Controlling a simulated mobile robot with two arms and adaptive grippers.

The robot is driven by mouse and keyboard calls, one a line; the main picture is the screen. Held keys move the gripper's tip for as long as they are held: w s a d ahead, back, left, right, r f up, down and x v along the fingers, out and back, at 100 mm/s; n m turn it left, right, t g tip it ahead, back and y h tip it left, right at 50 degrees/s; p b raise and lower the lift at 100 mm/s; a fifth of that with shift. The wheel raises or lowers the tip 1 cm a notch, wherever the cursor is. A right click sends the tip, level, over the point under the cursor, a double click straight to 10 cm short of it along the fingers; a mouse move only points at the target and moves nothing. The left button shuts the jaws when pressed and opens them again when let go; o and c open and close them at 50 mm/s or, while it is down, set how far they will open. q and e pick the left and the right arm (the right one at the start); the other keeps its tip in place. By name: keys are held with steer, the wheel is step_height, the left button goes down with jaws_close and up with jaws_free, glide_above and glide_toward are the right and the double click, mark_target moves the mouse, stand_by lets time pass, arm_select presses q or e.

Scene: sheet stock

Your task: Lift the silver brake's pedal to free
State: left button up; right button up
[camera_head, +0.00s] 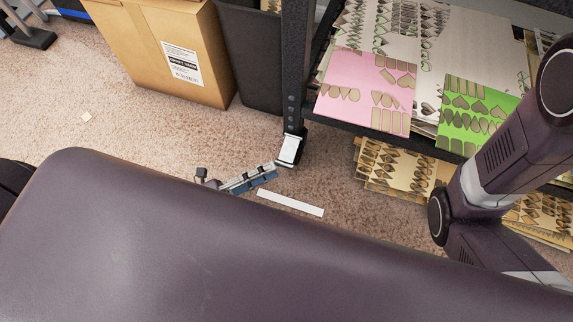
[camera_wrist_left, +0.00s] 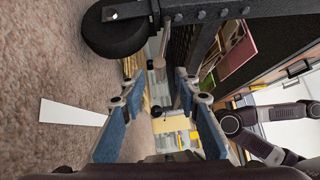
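The silver brake pedal (camera_head: 289,149) is a small pale plate at the foot of the rack's dark post, over the black caster. The caster wheel (camera_wrist_left: 115,35) is large at the upper left of the left wrist view; I cannot clearly pick out the pedal there. My left gripper (camera_head: 265,174) is low over the carpet, just left of and nearer than the pedal, apart from it. In the left wrist view its blue-padded fingers (camera_wrist_left: 162,88) are spread, with nothing held between them. My right gripper is not in view.
The dark rack post (camera_head: 294,70) rises beside the pedal. Shelves hold pink (camera_head: 366,90) and green (camera_head: 478,115) sheets. A cardboard box (camera_head: 165,50) stands at the upper left. A white strip (camera_head: 290,203) lies on the carpet below the gripper. Carpet at left is mostly clear.

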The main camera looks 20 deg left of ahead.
mark_target(284, 164)
arm_select(q)
steer(key=b+x, duration=0.1)
steer(key=x, duration=0.4)
steer(key=shift+w+b, duration=0.1)
steer(key=shift+b, duration=0.25)
jaws_close()
